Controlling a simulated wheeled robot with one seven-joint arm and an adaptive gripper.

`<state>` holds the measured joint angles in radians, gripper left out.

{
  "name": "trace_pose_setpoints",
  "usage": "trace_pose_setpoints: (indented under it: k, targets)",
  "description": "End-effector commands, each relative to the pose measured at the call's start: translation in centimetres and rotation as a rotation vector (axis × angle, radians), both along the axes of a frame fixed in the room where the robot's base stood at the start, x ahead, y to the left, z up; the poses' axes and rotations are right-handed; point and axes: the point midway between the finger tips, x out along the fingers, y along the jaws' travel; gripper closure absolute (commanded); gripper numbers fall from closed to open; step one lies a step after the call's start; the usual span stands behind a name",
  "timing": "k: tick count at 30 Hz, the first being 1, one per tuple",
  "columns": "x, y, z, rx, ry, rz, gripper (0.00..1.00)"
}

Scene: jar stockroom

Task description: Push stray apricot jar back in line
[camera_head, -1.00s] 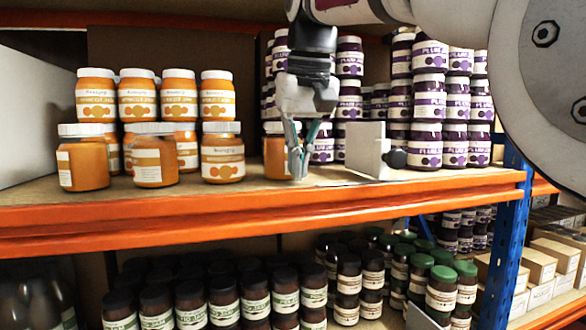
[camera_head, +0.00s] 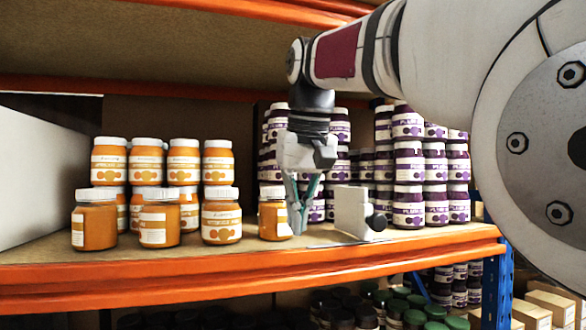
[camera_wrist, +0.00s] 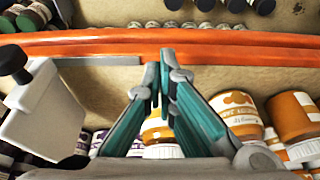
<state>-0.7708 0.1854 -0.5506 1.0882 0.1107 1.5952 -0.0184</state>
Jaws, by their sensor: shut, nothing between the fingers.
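The apricot jars, orange with white lids, stand in a two-high group at the left of the shelf in the head view. One single apricot jar (camera_head: 274,215) stands at the right end of their front row, with a small gap to its neighbour (camera_head: 221,217). My gripper (camera_head: 299,228) points down just right of this jar, its fingers shut and empty, low over the shelf. In the wrist view, my fingers (camera_wrist: 163,85) partly hide an apricot jar (camera_wrist: 160,130) behind them; another apricot jar (camera_wrist: 238,112) stands to its right. Contact cannot be told.
A white block with a dark knob (camera_head: 350,212) stands right of my gripper. Plum jars (camera_head: 408,190) are stacked behind and right. The orange shelf beam (camera_head: 200,272) runs along the front. A white panel (camera_head: 35,180) closes the left. Dark jars sit below.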

Motion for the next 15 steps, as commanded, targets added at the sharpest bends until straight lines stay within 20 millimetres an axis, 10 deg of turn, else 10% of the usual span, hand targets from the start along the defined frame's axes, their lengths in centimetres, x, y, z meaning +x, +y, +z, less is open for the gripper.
trace_pose_setpoints:
  k: [15]
  targets:
    - [-1.6,-0.5,6.3,-0.004,0.004,-0.003,1.0]
